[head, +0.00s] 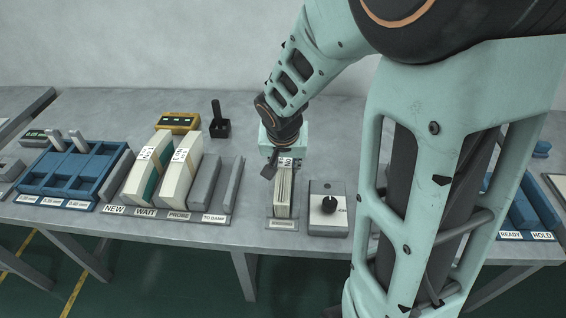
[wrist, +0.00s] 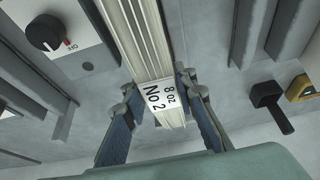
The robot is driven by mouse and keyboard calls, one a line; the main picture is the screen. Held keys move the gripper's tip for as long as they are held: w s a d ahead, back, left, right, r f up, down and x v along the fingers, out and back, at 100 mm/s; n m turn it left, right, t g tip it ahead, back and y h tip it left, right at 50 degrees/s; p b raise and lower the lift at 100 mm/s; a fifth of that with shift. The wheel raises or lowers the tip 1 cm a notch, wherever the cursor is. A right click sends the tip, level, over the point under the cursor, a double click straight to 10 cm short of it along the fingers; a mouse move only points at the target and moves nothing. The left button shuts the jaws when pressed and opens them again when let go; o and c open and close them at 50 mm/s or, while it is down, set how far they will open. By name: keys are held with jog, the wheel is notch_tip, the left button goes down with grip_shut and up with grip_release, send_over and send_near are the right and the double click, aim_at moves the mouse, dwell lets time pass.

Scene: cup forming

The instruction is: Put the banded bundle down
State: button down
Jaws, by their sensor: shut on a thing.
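The banded bundle (head: 284,193) is a narrow stack of pale, ridged strips with a white label. In the wrist view the bundle (wrist: 140,38) runs between the fingers, and its label reads "No 2, 8 oz". My gripper (wrist: 158,88) is shut on it, one finger on each side. In the head view my gripper (head: 281,165) is at the bundle's far upper end, partly hidden by the wrist. The bundle is at a small grey labelled plate (head: 283,225); I cannot tell whether it rests fully on it.
A knob box (head: 328,209) stands close on the right. On the left is a rack (head: 165,216) marked NEW, WAIT, PROBE and TO DAMP, with cream bundles, then a blue tray (head: 68,186). A black-handled tool (head: 218,122) and yellow device (head: 178,122) are behind.

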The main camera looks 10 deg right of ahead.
jog(key=shift+f, duration=0.2)
jog(key=c, duration=1.6)
grip_release()
jog(key=shift+r, duration=0.1)
